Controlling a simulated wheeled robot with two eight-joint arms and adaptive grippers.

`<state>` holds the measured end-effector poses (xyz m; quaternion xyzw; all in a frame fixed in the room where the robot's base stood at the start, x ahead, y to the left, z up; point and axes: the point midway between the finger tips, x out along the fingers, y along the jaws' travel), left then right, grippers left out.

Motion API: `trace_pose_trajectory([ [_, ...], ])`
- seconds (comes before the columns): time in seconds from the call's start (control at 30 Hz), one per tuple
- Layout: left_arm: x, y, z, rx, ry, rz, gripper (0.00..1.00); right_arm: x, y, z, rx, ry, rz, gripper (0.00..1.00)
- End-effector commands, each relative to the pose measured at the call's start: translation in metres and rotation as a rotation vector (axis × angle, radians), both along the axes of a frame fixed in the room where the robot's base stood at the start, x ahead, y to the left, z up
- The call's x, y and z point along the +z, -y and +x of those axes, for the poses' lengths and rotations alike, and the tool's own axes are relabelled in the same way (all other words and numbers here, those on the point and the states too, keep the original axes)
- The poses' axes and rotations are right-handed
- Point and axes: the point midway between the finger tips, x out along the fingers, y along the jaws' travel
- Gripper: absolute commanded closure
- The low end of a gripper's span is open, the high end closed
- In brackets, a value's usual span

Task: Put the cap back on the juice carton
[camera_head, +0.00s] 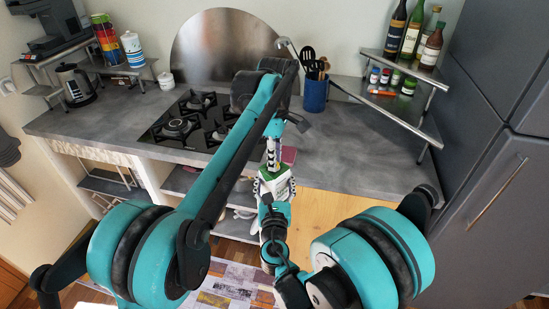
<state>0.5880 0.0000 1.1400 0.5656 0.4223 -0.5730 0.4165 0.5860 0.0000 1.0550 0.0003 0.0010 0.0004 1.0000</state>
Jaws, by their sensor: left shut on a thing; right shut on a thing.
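The juice carton (281,186) is white and green and is held upright, or nearly so, in front of the counter's front edge. My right gripper (266,191) comes up from below and is shut on the carton's body. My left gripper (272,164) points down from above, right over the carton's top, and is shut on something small. That is probably the cap, but the fingers hide it. I cannot tell whether it touches the carton's spout, which is also hidden.
The grey counter (350,165) lies behind the carton, with a gas hob (190,125) at left and a blue utensil holder (315,96) at the back. A corner shelf (398,104) with jars and bottles stands at right. Grey cabinets (490,170) bound the right side.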

Motion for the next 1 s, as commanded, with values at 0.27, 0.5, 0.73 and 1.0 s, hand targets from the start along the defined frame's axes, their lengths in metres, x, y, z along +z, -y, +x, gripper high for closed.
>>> trace_pose_trajectory([
  [0.27, -0.0005, -0.0001, 0.0021, -0.603, 0.005, -0.008, 1.00, 0.0007, -0.0006, -0.0010, 0.002, 0.001, -0.002, 1.00],
  [0.5, -0.0009, -0.0001, 0.0027, -1.208, 0.005, -0.014, 1.00, 0.0007, -0.0007, -0.0012, 0.003, 0.001, -0.002, 1.00],
  [0.73, -0.0013, 0.0001, 0.0033, -1.788, 0.005, -0.019, 1.00, 0.0007, -0.0007, -0.0014, 0.003, 0.001, -0.002, 1.00],
  [1.0, -0.0018, 0.0002, 0.0035, -2.395, 0.003, -0.025, 1.00, 0.0007, -0.0007, -0.0016, 0.003, 0.001, -0.002, 1.00],
])
